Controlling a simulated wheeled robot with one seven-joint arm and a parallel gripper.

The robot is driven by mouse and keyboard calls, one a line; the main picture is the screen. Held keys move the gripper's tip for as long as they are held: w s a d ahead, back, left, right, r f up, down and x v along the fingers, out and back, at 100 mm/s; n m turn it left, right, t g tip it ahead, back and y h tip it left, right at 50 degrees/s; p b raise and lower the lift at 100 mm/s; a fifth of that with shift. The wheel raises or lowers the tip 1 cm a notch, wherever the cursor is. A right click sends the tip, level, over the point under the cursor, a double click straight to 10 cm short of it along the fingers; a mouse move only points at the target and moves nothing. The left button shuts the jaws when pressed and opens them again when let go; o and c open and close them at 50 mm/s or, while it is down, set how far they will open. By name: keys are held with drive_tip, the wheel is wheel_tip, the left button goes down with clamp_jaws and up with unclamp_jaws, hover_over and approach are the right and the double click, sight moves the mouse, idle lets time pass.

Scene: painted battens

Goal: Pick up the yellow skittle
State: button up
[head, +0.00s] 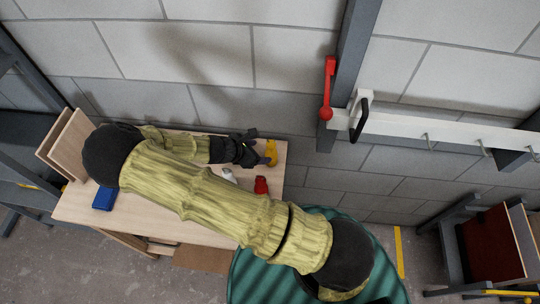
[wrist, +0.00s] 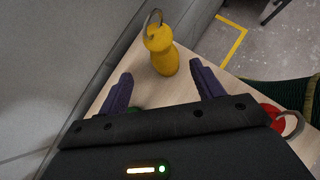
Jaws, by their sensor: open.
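The yellow skittle (head: 271,153) stands upright near the right end of the wooden table, close to the wall. In the wrist view the skittle (wrist: 161,52) has a metal ring at its top. My gripper (head: 259,147) is at the skittle's left in the head view, low over the table. In the wrist view my gripper (wrist: 160,82) is open, with one dark finger to each side of the near space and the skittle just beyond, between the finger lines. Nothing is held.
A red object (head: 261,185) and a whitish object (head: 229,175) stand nearer the table's front. A blue box (head: 104,198) lies at the left of the wooden table (head: 190,228). A green object shows partly behind the left finger. The wall runs close along the back.

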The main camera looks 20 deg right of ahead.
sight(266, 152)
drive_tip(key=shift+w+f, duration=0.15)
drive_tip(key=shift+f, duration=0.25)
drive_tip(key=shift+d+f, duration=0.1)
drive_tip(key=shift+d, duration=0.05)
drive_tip(key=shift+p+x, duration=0.4)
drive_tip(key=shift+x, duration=0.55)
drive_tip(key=shift+f, duration=0.1)
